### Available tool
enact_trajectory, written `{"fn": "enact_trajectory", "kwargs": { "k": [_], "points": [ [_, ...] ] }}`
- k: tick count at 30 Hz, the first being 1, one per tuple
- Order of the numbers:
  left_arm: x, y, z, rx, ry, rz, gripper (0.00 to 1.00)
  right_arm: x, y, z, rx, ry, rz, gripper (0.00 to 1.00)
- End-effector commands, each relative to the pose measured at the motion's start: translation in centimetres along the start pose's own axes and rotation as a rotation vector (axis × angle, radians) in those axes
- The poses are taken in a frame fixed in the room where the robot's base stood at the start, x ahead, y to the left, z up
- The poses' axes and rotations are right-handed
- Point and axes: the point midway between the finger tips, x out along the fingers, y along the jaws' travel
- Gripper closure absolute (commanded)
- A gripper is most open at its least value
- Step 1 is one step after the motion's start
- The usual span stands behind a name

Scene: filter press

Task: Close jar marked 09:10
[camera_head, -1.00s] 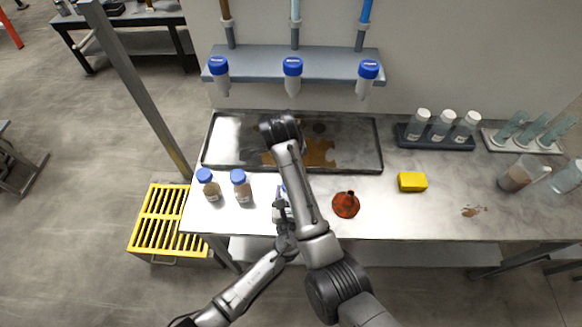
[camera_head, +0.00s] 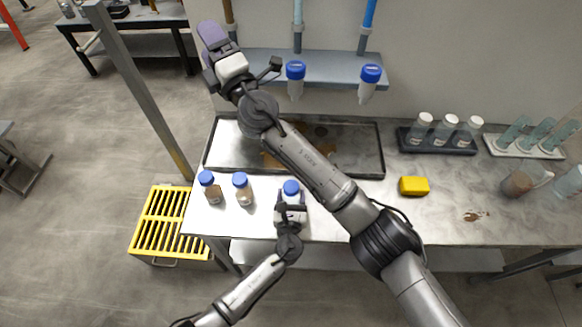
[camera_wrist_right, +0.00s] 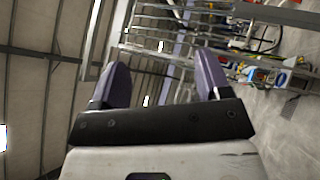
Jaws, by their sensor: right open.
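The labels are too small to read, so I cannot tell which is marked 09:10. My right gripper (camera_head: 210,45) is raised at the upper left, in front of the shelf's left end. In the right wrist view its purple fingers (camera_wrist_right: 163,88) are apart with nothing between them.
A stained metal tray (camera_head: 226,150) lies behind the jars. A yellow sponge (camera_head: 413,186) and a dark rack of vials (camera_head: 437,140) are at the right. My right arm crosses the table's middle.

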Motion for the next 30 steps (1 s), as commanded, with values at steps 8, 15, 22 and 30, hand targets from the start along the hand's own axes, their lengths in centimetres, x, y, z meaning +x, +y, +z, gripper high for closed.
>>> {"fn": "enact_trajectory", "kwargs": {
  "k": [8, 15, 22, 30],
  "points": [
    [0.0, 0.0, 0.0, 0.0, 0.0, 0.0, 1.0, -3.5, -3.3, -8.6, -0.831, 0.635, 0.067, 0.29],
    [0.0, 0.0, 0.0, 0.0, 0.0, 0.0, 1.0, -10.6, -10.0, -10.3, -1.443, 1.238, 0.21, 0.29],
    [0.0, 0.0, 0.0, 0.0, 0.0, 0.0, 1.0, -18.4, -15.5, -6.0, -1.795, 1.866, 0.412, 0.29],
    [0.0, 0.0, 0.0, 0.0, 0.0, 0.0, 1.0, -24.6, -17.6, 0.6, -1.833, 2.447, 0.631, 0.29]
  ]
}}
